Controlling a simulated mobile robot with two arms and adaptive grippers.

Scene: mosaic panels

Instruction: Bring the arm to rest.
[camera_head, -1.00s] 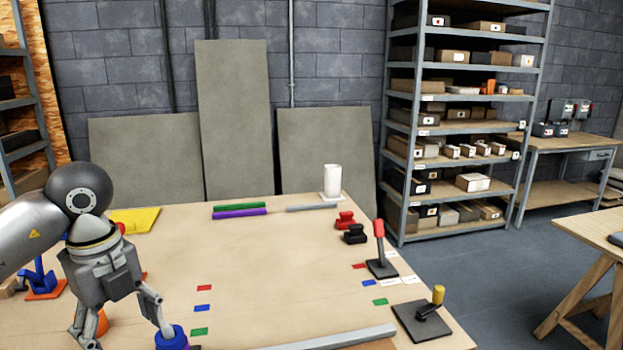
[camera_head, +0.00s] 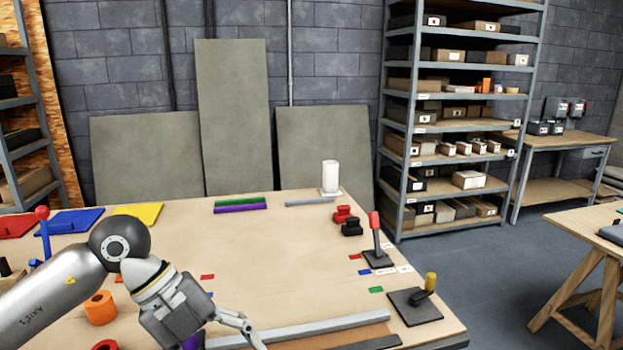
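My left arm comes in from the left over the wooden table (camera_head: 300,265). Its gripper (camera_head: 240,335) points down to the right at the lower edge of the picture. My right gripper is not in view.
An orange roll (camera_head: 100,308) stands beside the arm. A blue-stemmed lever with a red knob (camera_head: 43,235) and red, blue and yellow sheets (camera_head: 138,213) lie left. Levers (camera_head: 376,245) stand right, and a white cylinder (camera_head: 330,177) at the back. The table's middle is clear.

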